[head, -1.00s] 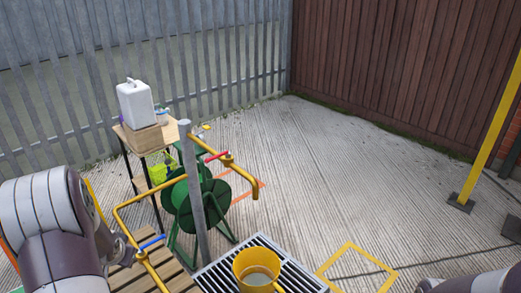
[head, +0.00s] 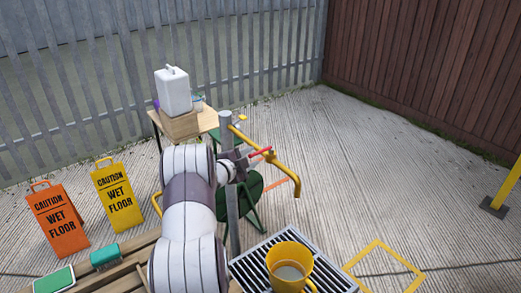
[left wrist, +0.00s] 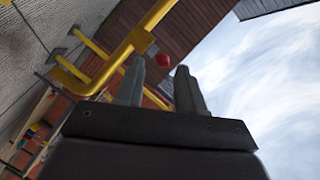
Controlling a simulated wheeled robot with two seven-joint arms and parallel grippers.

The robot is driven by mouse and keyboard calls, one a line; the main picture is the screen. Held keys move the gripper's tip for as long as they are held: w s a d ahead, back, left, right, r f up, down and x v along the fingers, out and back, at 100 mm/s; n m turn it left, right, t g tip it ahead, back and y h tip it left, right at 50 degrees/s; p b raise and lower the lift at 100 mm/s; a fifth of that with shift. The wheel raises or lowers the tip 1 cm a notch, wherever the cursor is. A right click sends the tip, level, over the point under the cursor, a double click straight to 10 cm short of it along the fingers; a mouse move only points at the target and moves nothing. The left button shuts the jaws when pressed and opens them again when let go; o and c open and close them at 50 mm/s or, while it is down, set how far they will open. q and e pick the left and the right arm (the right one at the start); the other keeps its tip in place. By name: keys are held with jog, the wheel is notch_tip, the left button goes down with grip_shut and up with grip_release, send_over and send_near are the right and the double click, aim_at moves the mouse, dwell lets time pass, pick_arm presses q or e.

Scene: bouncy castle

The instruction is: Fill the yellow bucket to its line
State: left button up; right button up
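The yellow bucket (head: 306,262) stands upright on the drain grate; something pale grey shows inside it, and I cannot make out a line. Above and behind it, a yellow pipe (head: 287,172) on a grey post ends in a downturned spout; I see no stream from it. A red tap lever (head: 261,153) sits on this pipe. My left gripper (head: 243,160) is at the lever, near the post. In the left wrist view its two fingers (left wrist: 160,90) are apart, with the red lever (left wrist: 162,60) showing beyond the gap between them. My right gripper is out of view.
The drain grate (head: 249,263) is under the bucket. A green hose reel (head: 249,190) stands behind the post. A wooden table (head: 208,119) with a white canister (head: 173,91) is further back. Wet-floor signs (head: 118,195) stand left.

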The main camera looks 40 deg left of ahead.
aim_at(257, 154)
pick_arm(q)
jog(key=shift+p+x, duration=0.5)
jog(key=shift+x, duration=2.25)
